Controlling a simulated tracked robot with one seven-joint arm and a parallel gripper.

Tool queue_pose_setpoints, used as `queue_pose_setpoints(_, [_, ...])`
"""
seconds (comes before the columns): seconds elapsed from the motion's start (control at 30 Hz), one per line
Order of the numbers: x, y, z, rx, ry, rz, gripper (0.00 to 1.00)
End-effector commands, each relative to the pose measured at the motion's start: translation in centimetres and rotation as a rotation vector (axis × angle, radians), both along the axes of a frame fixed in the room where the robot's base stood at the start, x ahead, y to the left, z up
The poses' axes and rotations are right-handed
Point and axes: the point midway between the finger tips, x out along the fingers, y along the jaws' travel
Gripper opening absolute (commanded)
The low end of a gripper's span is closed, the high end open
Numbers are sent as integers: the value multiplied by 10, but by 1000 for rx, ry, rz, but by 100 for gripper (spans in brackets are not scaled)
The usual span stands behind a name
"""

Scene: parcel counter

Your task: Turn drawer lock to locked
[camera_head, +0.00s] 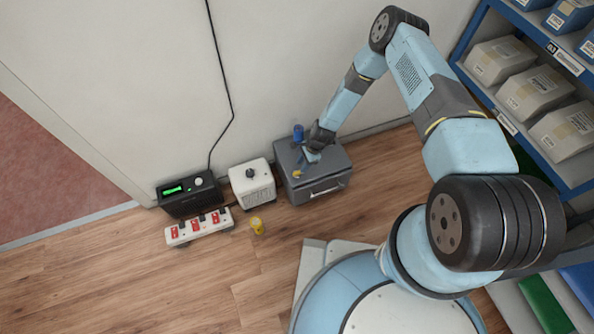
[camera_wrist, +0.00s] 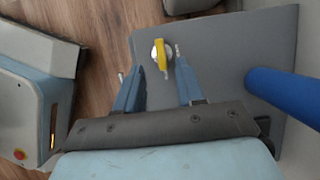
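The drawer lock (camera_wrist: 162,56) is a yellow handle on a round silver base, on the top face of a grey drawer unit (camera_head: 317,189). In the wrist view the handle points nearly up and down the picture. In the head view the lock (camera_head: 297,175) is a small yellow spot near the unit's left front. My gripper (camera_wrist: 149,62) is open, with its two fingers apart and the lock between them in the picture. I cannot tell whether a finger touches the handle. In the head view my gripper (camera_head: 310,156) is low over the unit's top.
A blue cylinder (camera_head: 298,132) stands at the unit's back; it also shows in the wrist view (camera_wrist: 294,93). Shelves (camera_head: 500,121) stand right.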

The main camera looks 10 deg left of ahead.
Motion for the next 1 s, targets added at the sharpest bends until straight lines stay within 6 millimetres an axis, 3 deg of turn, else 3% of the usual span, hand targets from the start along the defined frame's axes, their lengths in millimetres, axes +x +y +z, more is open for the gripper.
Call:
queue_pose_setpoints(0.3, [-8, 14, -39, 0, 0, 0, 38])
queue_pose_setpoints(0.77, [-10, 17, -48, 0, 0, 0, 38])
queue_pose_setpoints(1.0, [-11, 17, -48, 0, 0, 0, 17])
